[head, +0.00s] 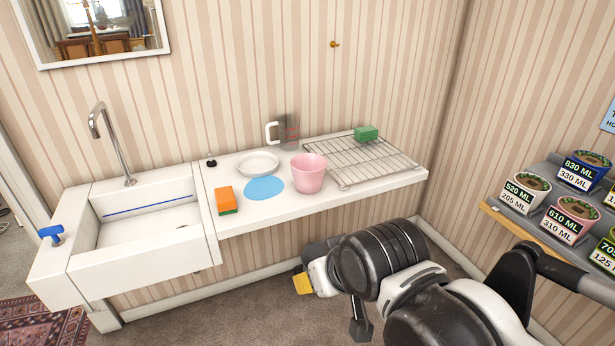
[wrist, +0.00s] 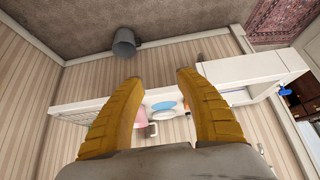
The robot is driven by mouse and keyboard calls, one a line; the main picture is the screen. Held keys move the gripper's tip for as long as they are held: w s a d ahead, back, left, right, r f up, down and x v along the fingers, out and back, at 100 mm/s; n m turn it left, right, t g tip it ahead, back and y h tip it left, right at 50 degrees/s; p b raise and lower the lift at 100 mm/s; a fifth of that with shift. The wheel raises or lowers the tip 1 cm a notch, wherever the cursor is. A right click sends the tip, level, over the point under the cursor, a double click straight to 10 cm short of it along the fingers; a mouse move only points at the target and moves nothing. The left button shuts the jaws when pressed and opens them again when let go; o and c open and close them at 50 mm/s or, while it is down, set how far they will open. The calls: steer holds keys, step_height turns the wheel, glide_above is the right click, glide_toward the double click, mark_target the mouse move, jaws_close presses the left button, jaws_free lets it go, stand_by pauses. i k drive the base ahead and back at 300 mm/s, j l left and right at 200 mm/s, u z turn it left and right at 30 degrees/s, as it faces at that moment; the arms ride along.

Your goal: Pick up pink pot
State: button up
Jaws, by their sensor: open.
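The pink pot (head: 309,173) stands upright on the white counter (head: 250,219), beside a flat blue disc and left of a wire rack. In the wrist view a part of the pink pot (wrist: 141,120) shows between my fingers, partly covered by the left one. My gripper (wrist: 156,79) has two yellow fingers, spread wide with nothing held between them. In the head view my gripper (head: 302,284) is low in front of the counter, apart from the pot, and only a bit of yellow finger shows.
A sink (head: 140,219) with tap is left. Labelled tubs (head: 566,219) stand right. A grey cylinder (wrist: 124,43) shows in the wrist view.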

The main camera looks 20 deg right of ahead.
mark_target(308, 175)
steer(key=i+j+z, duration=0.1)
steer(key=i+z, duration=0.2)
steer(key=i, duration=0.25)
steer(key=i+j+z, duration=0.3)
steer(key=i, duration=0.25)
steer(key=l, duration=0.1)
